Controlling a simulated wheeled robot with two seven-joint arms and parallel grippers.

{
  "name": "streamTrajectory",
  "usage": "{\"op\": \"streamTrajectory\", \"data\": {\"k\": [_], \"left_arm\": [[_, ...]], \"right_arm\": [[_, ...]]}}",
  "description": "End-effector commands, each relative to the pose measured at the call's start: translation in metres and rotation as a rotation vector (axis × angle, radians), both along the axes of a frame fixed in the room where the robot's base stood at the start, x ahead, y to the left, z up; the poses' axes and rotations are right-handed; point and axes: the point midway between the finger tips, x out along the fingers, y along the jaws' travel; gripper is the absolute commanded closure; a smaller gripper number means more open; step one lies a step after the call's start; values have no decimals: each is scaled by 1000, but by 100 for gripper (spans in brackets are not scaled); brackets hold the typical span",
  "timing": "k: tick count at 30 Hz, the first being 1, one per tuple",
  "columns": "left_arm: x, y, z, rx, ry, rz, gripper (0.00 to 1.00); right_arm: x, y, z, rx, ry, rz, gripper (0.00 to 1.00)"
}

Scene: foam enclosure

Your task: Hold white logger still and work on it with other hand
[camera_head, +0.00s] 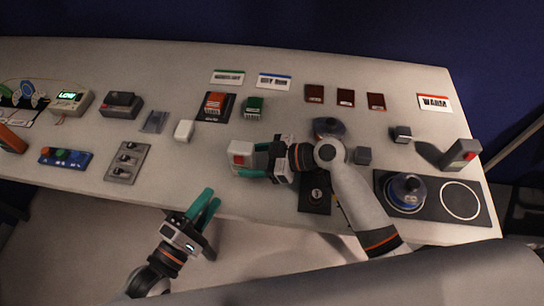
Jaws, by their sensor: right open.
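A white box with a red face (241,153), which looks like the white logger, sits near the table's front edge, left of centre. My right gripper (259,157) reaches in from the right with its green fingers open at the box's right side. The fingers overlap the box's edge in this view, so I cannot tell whether they touch it. My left gripper (205,207) is lower and to the left, in front of the table edge. Its green fingers stand apart with nothing seen between them. A smaller plain white block (184,130) stands up and left of the box.
A grey switch panel (127,162) and a blue panel (65,158) lie at left. A dark pad with a knob (315,193) lies below my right arm. A blue-topped pot (406,191) stands on a dark plate at right. Dark red tiles (345,97) lie behind.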

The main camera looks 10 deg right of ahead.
Motion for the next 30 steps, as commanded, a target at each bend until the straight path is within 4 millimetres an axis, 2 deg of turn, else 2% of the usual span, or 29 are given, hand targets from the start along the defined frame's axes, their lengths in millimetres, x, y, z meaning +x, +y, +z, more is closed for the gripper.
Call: {"op": "streamTrajectory", "data": {"k": [6, 17, 20, 27, 30], "left_arm": [[0, 0, 0, 0, 0, 0, 64], [0, 0, 0, 0, 0, 0, 64], [0, 0, 0, 0, 0, 0, 64], [0, 0, 0, 0, 0, 0, 64], [0, 0, 0, 0, 0, 0, 80]], "right_arm": [[8, 21, -9, 0, 0, 0, 42], [9, 25, -12, -1, -1, -1, 42], [9, 25, -12, -1, 0, -1, 55], [9, 25, -12, -1, 0, -1, 93], [9, 25, -12, -1, 0, -1, 93]]}}
